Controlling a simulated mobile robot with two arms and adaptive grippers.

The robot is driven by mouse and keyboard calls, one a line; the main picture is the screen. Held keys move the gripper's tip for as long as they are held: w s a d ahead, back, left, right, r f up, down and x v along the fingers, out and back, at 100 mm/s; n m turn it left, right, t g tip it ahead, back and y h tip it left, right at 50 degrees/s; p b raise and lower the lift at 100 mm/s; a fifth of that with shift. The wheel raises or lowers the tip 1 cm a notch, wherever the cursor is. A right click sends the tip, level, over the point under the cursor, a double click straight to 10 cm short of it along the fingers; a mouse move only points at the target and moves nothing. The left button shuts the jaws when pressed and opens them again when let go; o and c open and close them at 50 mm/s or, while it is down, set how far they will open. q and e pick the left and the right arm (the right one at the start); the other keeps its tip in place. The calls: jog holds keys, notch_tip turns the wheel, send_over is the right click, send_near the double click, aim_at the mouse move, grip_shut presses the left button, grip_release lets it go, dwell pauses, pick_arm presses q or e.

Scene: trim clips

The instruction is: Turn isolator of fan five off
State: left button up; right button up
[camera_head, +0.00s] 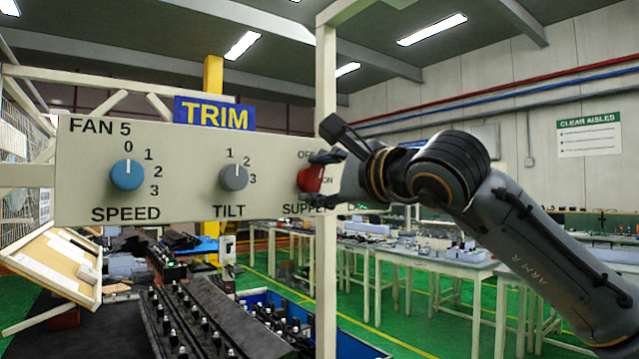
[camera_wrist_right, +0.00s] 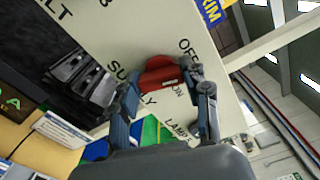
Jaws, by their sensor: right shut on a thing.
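The panel (camera_head: 195,168) marked FAN 5 stands in front of me with a blue SPEED knob (camera_head: 127,175), a grey TILT knob (camera_head: 233,177) and a red SUPPLY knob (camera_head: 308,180) at its right end. My right gripper (camera_head: 322,178) is shut on the red SUPPLY knob and partly hides it. In the right wrist view the red knob (camera_wrist_right: 160,77) sits between the fingers of my right gripper (camera_wrist_right: 163,92), with OFF and ON lettering beside it. The knob's exact setting is hard to tell behind the fingers. My left gripper is not in view.
A pale post (camera_head: 326,270) stands at the panel's right end, close to my right gripper. A slanted board with papers (camera_head: 55,262) is at the left. A dark rack with several clips (camera_head: 215,315) lies below the panel. Tables stand behind.

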jog(key=shift+n, duration=1.7)
jog(key=shift+f, duration=0.1)
jog(key=o, duration=1.2)
jog(key=shift+a, duration=0.1)
jog(key=shift+c, duration=0.2)
jog(key=shift+s, duration=0.1)
jog(key=v, duration=1.2)
